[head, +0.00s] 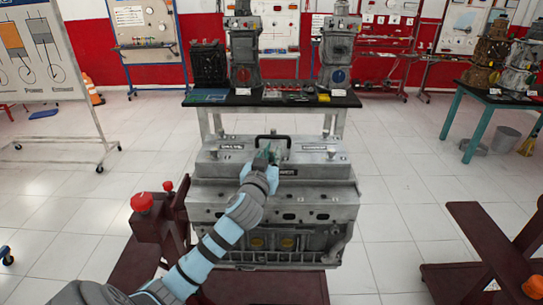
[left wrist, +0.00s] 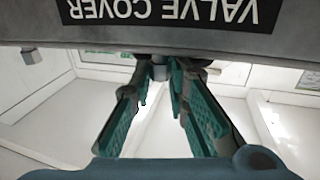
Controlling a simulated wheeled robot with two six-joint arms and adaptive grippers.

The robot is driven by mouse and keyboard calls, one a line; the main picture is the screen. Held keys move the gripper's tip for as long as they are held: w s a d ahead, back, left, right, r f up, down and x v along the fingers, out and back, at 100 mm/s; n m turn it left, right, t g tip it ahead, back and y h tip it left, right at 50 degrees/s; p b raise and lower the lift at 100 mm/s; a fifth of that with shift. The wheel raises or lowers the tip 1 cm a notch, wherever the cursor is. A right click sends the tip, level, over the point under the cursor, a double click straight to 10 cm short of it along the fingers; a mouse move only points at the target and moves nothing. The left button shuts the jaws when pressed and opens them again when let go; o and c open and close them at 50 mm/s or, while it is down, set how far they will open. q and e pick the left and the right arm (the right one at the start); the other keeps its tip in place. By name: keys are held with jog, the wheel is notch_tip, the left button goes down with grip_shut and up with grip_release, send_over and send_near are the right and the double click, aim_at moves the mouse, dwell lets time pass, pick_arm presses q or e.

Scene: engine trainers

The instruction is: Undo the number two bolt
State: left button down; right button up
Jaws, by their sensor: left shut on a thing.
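A grey engine block (head: 275,210) stands in front of me with a grey valve cover (head: 313,170) on top. My left gripper (head: 266,155) reaches over the middle of the cover. In the left wrist view its green-padded fingers (left wrist: 163,78) are shut on a small grey bolt (left wrist: 159,61) by the cover's edge. Most of that bolt is hidden, and no number on it can be read. Other bolts show at the cover's left (head: 213,153) and right (head: 331,152). My right gripper is not in view.
A black handle (head: 272,137) rises from the cover just behind the gripper. A red knob (head: 142,203) stands at the left of the engine stand. A dark table (head: 215,99) with engine parts is behind.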

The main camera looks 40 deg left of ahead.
pick_arm(q)
jog(key=shift+w+d+f+n+g+y+b, duration=0.1)
jog(key=shift+d+f+n+g+y+b, duration=0.1)
jog(key=shift+n+g+y+b, duration=0.4)
jog(key=n+g+y+b, duration=0.3)
jog(key=b, duration=0.1)
jog(key=n+g+y+b, duration=0.3)
jog(key=b, duration=0.2)
jog(key=n+g+y+b, duration=0.2)
jog(key=g+b, duration=0.2)
jog(key=b, duration=0.1)
jog(key=shift+w+d+f+n+y, duration=0.1)
jog(key=shift+w+d+n+y, duration=0.2)
jog(key=shift+w+n+y, duration=0.1)
jog(key=shift+w+r+n+g+y+b, duration=0.15)
jog(key=shift+n+g+b, duration=0.5)
jog(key=shift+g, duration=0.55)
jog(key=shift+r+n+g+y+b, duration=0.15)
jog(key=shift+n+g+b, duration=0.5)
jog(key=shift+g, duration=0.55)
jog(key=shift+n, duration=0.3)
jog(key=c, duration=1.5)
grip_release()
jog(key=shift+a, duration=0.1)
jog(key=shift+c, duration=0.2)
jog(key=d, duration=0.7)
jog(key=shift+d, duration=0.35)
